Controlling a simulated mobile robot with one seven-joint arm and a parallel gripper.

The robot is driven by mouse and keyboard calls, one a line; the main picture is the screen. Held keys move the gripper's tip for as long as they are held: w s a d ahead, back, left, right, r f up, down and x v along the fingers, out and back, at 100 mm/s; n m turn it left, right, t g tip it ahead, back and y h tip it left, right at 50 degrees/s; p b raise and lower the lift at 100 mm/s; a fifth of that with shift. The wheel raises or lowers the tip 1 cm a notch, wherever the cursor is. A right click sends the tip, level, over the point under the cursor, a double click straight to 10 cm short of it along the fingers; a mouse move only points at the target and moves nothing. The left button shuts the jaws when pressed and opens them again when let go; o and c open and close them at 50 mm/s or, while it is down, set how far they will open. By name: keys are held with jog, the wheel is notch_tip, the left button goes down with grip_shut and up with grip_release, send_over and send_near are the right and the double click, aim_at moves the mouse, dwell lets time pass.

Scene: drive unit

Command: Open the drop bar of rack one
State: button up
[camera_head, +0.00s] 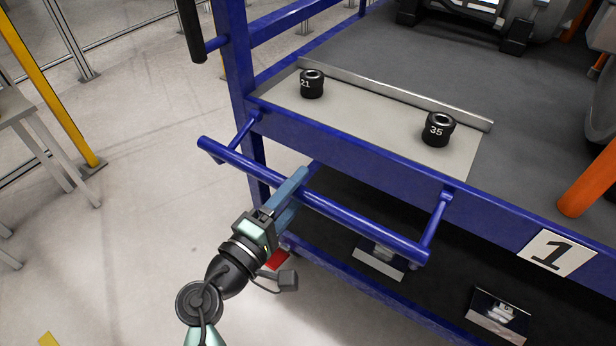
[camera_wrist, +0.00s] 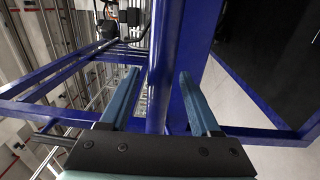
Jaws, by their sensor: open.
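Rack one is a blue metal rack (camera_head: 370,160) with a white "1" plate (camera_head: 557,253) on its front beam. Its drop bar (camera_head: 365,228) is a round blue tube held out in front of the beam on two short arms. My gripper (camera_head: 304,178) is at the left-middle part of the bar, with its blue fingers reaching over it. In the wrist view, the bar (camera_wrist: 160,85) runs between the two open fingers of my gripper (camera_wrist: 159,74). A gap shows on each side, and I see no grip on it.
Two black cylinders, marked 21 (camera_head: 312,84) and 35 (camera_head: 438,129), stand on the grey shelf plate (camera_head: 370,120) behind the beam. A blue post (camera_head: 238,80) rises at the rack's left corner. A lower rail runs underneath.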

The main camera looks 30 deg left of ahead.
jog(key=w, duration=0.3)
jog(key=shift+w, duration=0.2)
grip_shut()
dwell(1.4)
